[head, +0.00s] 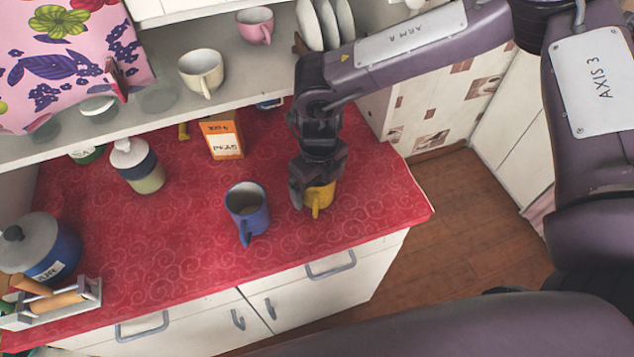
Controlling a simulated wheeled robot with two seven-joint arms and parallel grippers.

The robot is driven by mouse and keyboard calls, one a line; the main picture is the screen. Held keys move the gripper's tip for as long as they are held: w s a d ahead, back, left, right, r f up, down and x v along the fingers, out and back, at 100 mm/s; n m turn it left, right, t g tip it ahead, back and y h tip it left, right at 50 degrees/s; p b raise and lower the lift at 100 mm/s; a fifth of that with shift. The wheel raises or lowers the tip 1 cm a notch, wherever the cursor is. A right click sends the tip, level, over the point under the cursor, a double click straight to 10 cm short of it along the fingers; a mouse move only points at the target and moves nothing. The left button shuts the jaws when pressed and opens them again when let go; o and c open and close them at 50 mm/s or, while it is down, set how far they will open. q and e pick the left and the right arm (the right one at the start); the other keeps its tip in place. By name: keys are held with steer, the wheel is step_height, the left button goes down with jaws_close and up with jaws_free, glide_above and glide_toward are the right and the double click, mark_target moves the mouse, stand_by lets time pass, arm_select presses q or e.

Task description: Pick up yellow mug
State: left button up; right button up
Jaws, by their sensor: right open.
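The yellow mug (319,197) stands on the red oilcloth counter (190,240), near its right front corner. Its handle points toward the front. My right gripper (311,190) is open and down at the mug, with one finger showing at the mug's left side. The gripper hides the mug's top and left part, and I cannot tell whether the fingers touch it. My left gripper is not in view.
A blue mug (247,211) stands just left of the yellow mug. An orange box (221,139) and a jar (137,167) stand farther back. A shelf (150,125) with cups (201,70) hangs above the back. The front middle of the counter is clear.

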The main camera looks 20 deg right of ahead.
steer(key=c, duration=1)
steer(key=shift+c, duration=1.2)
steer(key=shift+r, duration=0.15)
